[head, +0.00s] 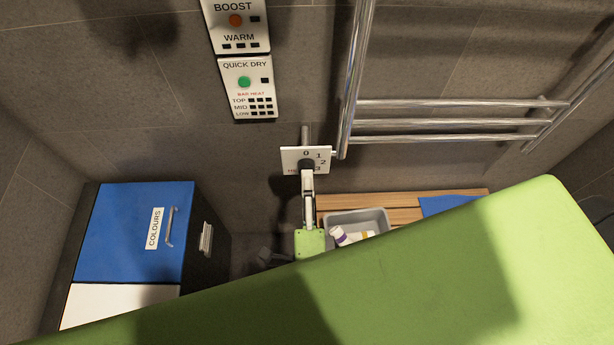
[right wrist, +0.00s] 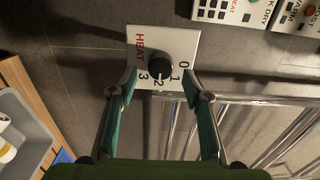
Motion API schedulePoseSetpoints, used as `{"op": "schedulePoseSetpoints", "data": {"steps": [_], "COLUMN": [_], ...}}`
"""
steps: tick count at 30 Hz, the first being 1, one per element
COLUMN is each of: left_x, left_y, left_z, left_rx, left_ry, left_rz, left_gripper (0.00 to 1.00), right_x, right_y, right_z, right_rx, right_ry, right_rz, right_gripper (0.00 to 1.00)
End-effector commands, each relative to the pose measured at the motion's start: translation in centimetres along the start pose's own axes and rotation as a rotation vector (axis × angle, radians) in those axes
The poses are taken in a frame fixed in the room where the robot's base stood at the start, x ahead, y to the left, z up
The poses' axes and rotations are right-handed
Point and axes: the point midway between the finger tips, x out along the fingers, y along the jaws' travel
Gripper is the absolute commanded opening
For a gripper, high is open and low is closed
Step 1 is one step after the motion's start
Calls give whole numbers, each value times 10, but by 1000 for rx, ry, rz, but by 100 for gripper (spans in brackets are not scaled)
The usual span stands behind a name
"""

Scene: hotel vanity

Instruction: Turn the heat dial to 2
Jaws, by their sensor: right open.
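The heat dial is a round black knob (right wrist: 160,69) on a white plate (right wrist: 134,36) marked HEAT and 0, 1, 2, 3. In the head view the plate (head: 291,156) is on the dark wall, below the towel rail's left end. My right gripper (right wrist: 161,88) is open, its two fingers spread to either side of the knob near the plate's lower edge. It also shows in the head view (head: 307,174), where it partly covers the knob and plate. I cannot tell for sure which number the knob points to. My left gripper is not in view.
A chrome towel rail (head: 430,104) is right of the dial. Control panels, BOOST (head: 236,28) and QUICK DRY (head: 247,88), are above left. A blue-and-white hamper (head: 120,222) stands at left. A grey bin (head: 375,217) with bottles is on a wooden slatted surface (head: 400,201).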

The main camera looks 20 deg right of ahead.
Motion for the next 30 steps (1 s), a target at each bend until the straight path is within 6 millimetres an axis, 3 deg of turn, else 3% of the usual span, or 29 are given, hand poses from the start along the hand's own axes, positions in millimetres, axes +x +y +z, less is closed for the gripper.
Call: {"op": "schedulePoseSetpoints", "data": {"steps": [6, 12, 17, 30], "left_x": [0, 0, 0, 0], "left_y": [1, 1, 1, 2], "left_z": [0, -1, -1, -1], "left_rx": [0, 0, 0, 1], "left_ry": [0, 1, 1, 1], "left_rz": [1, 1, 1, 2], "left_gripper": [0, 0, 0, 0], "right_x": [-50, -79, -88, -88], "right_y": [1, 1, 0, 0], "right_z": [0, 0, 0, 0], "right_rx": [0, 0, 0, 0], "right_ry": [-2, -1, 0, 0], "right_rz": [4, 2, 0, 0], "right_gripper": [45, 45, 45, 45]}}
